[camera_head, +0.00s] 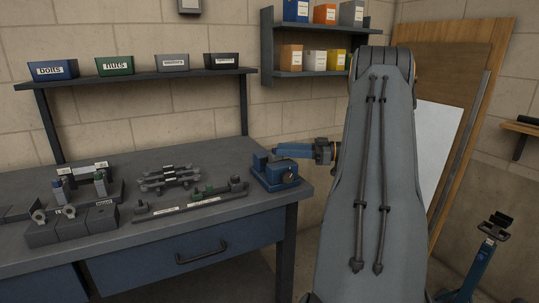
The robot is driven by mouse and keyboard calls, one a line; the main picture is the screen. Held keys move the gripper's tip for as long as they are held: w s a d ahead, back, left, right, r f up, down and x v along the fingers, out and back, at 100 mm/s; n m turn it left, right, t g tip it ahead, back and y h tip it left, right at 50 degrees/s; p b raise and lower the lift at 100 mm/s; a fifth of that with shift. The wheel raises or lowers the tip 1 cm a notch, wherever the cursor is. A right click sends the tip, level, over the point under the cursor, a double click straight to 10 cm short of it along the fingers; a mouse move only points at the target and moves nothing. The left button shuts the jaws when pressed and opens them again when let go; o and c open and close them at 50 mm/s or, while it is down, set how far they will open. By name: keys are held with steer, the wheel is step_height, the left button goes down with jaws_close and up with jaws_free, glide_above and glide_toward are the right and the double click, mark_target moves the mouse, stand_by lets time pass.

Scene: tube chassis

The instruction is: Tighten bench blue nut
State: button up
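The bench (150,250) stands at the left with a dark grey top. Whether the blue piece is the blue nut is too small to tell. My arm's big grey link fills the picture right of centre. My gripper is not clearly seen; it is hidden behind the link or out of frame. A blue and dark part (315,150) juts out left of the link, above the vise; I cannot tell what it belongs to.
A blue vise (275,172) sits at the bench's right corner. Several tube assemblies (170,178) lie mid-bench, with a long one (190,205) in front. Labelled bins (52,70) line the shelf above. A blue stand (485,255) is at lower right.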

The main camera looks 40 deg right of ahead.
steer(key=shift+w+a, duration=0.2)
steer(key=shift+a, duration=0.1)
steer(key=shift+p+x, duration=0.7)
steer(key=shift+x, duration=2.8)
jaws_close()
